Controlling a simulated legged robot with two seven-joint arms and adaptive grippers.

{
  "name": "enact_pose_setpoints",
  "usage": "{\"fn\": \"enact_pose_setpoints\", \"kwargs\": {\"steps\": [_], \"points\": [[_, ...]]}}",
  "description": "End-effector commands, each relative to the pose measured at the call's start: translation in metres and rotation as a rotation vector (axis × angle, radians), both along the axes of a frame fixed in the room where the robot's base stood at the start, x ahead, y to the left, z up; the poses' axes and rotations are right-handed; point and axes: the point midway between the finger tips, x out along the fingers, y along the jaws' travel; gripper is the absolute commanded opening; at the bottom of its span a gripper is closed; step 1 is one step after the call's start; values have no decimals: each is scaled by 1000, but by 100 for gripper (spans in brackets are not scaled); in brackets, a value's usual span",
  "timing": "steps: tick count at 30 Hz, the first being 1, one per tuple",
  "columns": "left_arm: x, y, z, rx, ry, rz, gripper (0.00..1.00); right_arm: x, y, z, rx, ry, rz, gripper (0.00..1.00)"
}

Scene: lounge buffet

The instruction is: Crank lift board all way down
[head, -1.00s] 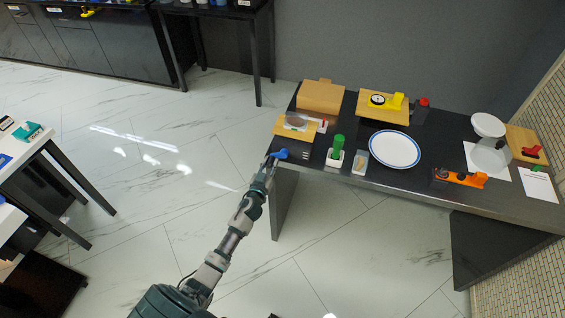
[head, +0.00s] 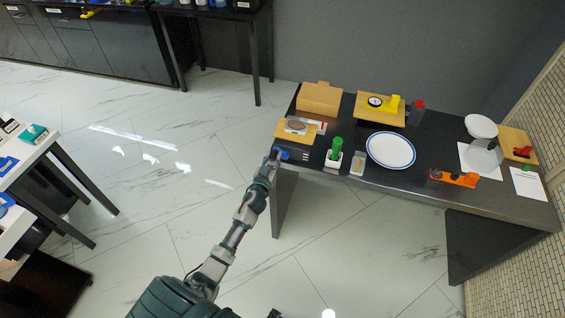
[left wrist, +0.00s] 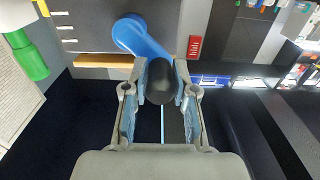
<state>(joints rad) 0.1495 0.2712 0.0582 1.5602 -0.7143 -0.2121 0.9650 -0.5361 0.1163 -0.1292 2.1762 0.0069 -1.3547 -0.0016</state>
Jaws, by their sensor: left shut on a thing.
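The wooden lift board (head: 283,133) is at the left end of the dark table, with a grey round piece (head: 296,126) on it. The blue crank (head: 285,155) is at the front side below it; it also shows in the left wrist view (left wrist: 143,40), its arm slanting down right to a dark knob (left wrist: 164,84). My left gripper (head: 274,155) is at the crank; in the left wrist view its fingers (left wrist: 163,88) are shut on the knob from both sides. The board's height is hard to judge. My right gripper is not in view.
A green-handled tool in a white holder (head: 334,157) stands right of the crank. A white plate (head: 390,150), an orange tool (head: 454,178) and a wooden box (head: 319,98) share the table (head: 430,145). The floor left of the table is clear.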

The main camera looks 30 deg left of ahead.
Motion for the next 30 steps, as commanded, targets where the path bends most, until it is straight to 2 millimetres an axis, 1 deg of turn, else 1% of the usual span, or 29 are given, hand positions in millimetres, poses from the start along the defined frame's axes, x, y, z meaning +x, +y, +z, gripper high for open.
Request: {"fn": "enact_pose_setpoints", "kwargs": {"steps": [8, 17, 26, 30], "points": [[0, -4, -3, -4, 2, -5, 0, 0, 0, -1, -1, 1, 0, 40], [5, -25, 7, -5, 6, -5, 0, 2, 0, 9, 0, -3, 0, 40], [5, -23, 4, -6, 11, -1, 0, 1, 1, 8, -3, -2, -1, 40], [6, -30, -1, -8, 12, -1, 0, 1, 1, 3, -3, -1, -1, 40]]}}
